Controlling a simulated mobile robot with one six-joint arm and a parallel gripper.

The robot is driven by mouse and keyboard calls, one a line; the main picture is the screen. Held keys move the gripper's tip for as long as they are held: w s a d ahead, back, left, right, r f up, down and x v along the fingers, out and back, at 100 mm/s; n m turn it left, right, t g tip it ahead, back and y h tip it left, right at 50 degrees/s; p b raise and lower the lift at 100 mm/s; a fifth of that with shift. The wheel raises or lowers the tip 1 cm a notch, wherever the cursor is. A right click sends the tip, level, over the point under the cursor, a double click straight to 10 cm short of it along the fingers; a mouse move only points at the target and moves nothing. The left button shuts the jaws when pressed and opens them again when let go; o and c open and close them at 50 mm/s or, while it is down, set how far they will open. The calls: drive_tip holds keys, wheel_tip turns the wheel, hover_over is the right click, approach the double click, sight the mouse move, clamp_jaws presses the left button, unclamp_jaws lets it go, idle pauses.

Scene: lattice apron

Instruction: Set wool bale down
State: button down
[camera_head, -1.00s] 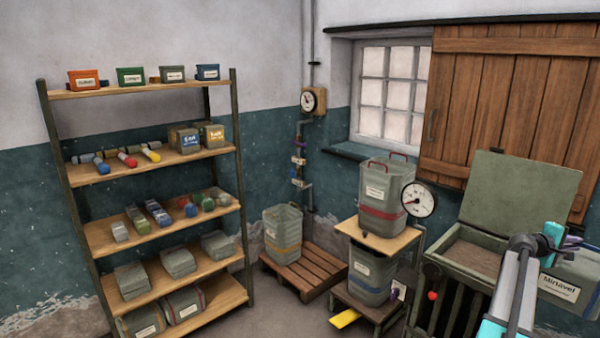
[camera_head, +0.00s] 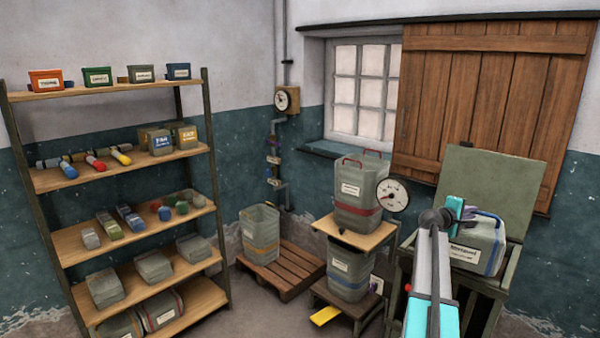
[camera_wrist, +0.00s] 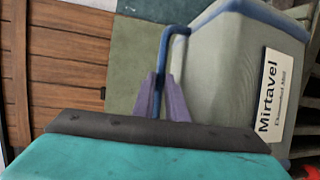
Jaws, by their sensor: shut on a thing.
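The tub has a blue band and a white label, read as "Mirtavel" on the tub in the wrist view (camera_wrist: 230,70). It appears roughly upright in the head view, in front of a raised grey-green lid (camera_head: 490,185) and over or before the lidded chest (camera_head: 480,282). I cannot tell whether its base touches the chest.
A red-banded tub (camera_head: 362,195) stands on a scale platform (camera_head: 350,232) beside a dial (camera_head: 392,195), left of my arm. Another tub (camera_head: 349,272) sits below it. A wooden pallet (camera_head: 283,270) and loaded shelves (camera_head: 140,175) are further left.

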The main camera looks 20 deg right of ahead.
drive_tip(key=w+a+n+t+y, duration=0.1)
drive_tip(key=w+a+n+t, duration=0.15)
drive_tip(key=w+a, duration=0.75)
drive_tip(key=w+a+f+n+t+y+b, duration=0.1)
drive_tip(key=w+a+n+t, duration=0.15)
drive_tip(key=w+a, duration=0.75)
drive_tip(key=w+a+n+t+y, duration=0.1)
drive_tip(key=w+a+n+t, duration=0.3)
drive_tip(key=a, duration=1.2)
drive_tip(key=w+a+f+n+t+y, duration=0.1)
drive_tip(key=w+a+t+y, duration=0.15)
drive_tip(key=a, duration=0.95)
drive_tip(key=w+a+n+t+y, duration=0.1)
drive_tip(key=w+a+y, duration=0.15)
drive_tip(key=a, duration=0.95)
drive_tip(key=s+a+r+n+t+y, duration=0.1)
drive_tip(key=s+a+n+y, duration=0.2)
drive_tip(key=a, duration=0.6)
drive_tip(key=s+a+r+n+t+y+b, duration=0.1)
drive_tip(key=s+a+n+y, duration=0.1)
drive_tip(key=a, duration=0.8)
drive_tip(key=shift+s+a+r+n+y, duration=0.2)
drive_tip(key=shift+s+n+y, duration=0.25)
drive_tip(key=shift+y, duration=0.95)
drive_tip(key=shift+d, duration=0.2)
drive_tip(key=shift+d, duration=0.15)
